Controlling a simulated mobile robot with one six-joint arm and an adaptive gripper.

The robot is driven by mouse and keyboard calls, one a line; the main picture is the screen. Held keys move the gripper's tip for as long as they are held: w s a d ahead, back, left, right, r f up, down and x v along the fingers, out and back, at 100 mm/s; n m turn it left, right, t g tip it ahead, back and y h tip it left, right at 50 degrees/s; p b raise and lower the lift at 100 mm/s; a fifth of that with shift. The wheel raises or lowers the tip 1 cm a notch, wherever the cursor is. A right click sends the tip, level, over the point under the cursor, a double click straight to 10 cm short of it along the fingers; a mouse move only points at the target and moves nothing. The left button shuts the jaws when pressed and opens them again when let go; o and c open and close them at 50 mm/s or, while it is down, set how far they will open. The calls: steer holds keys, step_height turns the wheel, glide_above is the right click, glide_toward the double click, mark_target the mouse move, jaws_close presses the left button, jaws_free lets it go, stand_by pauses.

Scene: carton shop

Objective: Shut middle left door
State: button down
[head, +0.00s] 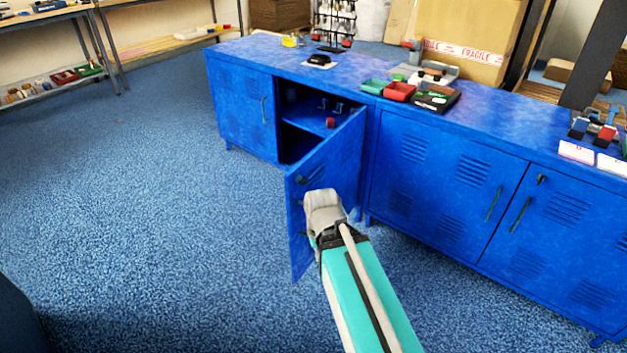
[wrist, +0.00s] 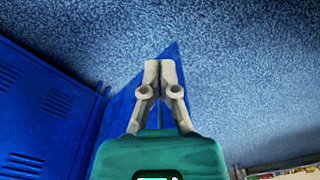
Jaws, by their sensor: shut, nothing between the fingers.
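The middle left door (head: 335,170) is a blue metal cabinet door that stands wide open, swung out from the cabinet (head: 232,108). Its dark handle (head: 310,176) shows near its free edge. Behind it the compartment (head: 303,108) is open, with a small red item on its shelf. My gripper (head: 322,196) overlaps the lower part of the door in the head view; I cannot tell whether it touches it. In the wrist view my gripper (wrist: 160,66) is shut and empty, with the blue door (wrist: 171,56) just beyond its fingertips.
Closed blue doors (head: 440,180) with dark handles continue to the right. The cabinet top holds a green tray (head: 375,86), a red tray (head: 399,92) and a black box (head: 436,98). A large carton (head: 468,40) stands behind. The carpet (head: 150,180) on the left is clear.

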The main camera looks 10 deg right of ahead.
steer(key=shift+r, duration=0.1)
steer(key=w+d+r+m+t+y+p, duration=0.1)
steer(key=w+d+r+m+p, duration=0.1)
steer(key=r+m+p, duration=0.5)
steer(key=w+d+r+m+t+y+p, duration=0.1)
steer(key=w+r+m+p, duration=0.4)
steer(key=m, duration=0.6)
steer(key=w+d+r+m+t+y+p, duration=0.1)
steer(key=w+d+r+m+p, duration=0.2)
steer(key=r+m+p, duration=0.5)
steer(key=shift+w+d+r+m+p, duration=0.35)
steer(key=shift+d+r+m, duration=0.3)
steer(key=shift+r, duration=0.3)
steer(key=shift+a+f, duration=0.1)
steer(key=shift+f, duration=0.1)
steer(key=w+a+f+b, duration=0.5)
steer(key=f+b, duration=0.4)
steer(key=shift+w, duration=0.35)
steer(key=shift+a, duration=0.1)
